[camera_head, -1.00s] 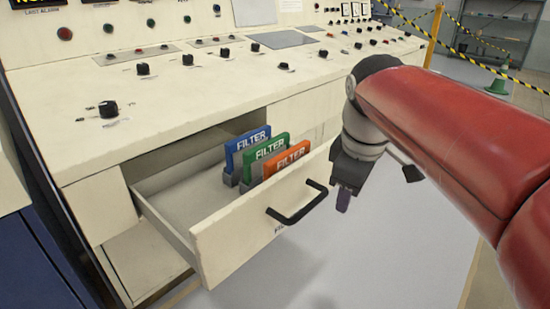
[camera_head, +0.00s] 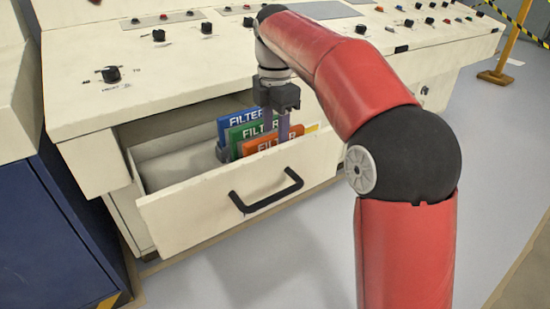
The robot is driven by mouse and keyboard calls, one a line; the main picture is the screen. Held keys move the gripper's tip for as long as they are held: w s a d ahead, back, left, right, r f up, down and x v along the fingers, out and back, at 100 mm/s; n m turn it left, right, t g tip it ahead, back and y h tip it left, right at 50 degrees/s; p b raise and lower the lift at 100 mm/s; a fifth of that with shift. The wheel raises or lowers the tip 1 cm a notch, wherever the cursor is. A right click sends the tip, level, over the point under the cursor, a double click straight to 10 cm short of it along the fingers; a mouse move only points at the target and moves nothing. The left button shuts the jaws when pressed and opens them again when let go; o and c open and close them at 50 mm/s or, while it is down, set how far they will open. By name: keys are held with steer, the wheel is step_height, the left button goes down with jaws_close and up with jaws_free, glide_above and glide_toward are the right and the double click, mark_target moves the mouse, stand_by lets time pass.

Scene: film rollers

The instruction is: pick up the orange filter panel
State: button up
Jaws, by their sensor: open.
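The orange filter panel (camera_head: 259,145) stands in the open drawer (camera_head: 183,213), closest to the drawer's front. The green filter panel (camera_head: 240,133) and the blue filter panel (camera_head: 226,124) stand behind it in a row. My gripper (camera_head: 276,128) points down over the right part of the panels, with its fingers apart. One finger hides the right part of the labels. The other finger is at the right end of the orange panel. I cannot tell whether either finger touches it.
The drawer has a black handle (camera_head: 265,196) on its front. The console top (camera_head: 90,98) with knobs overhangs the drawer. A blue cabinet (camera_head: 50,230) stands at the left. The left part of the drawer is empty, and the floor in front is clear.

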mark_target(275, 134)
step_height(275, 134, down, 3)
steer(key=shift+f, duration=0.15)
steer(key=shift+c, duration=0.3)
jaws_close()
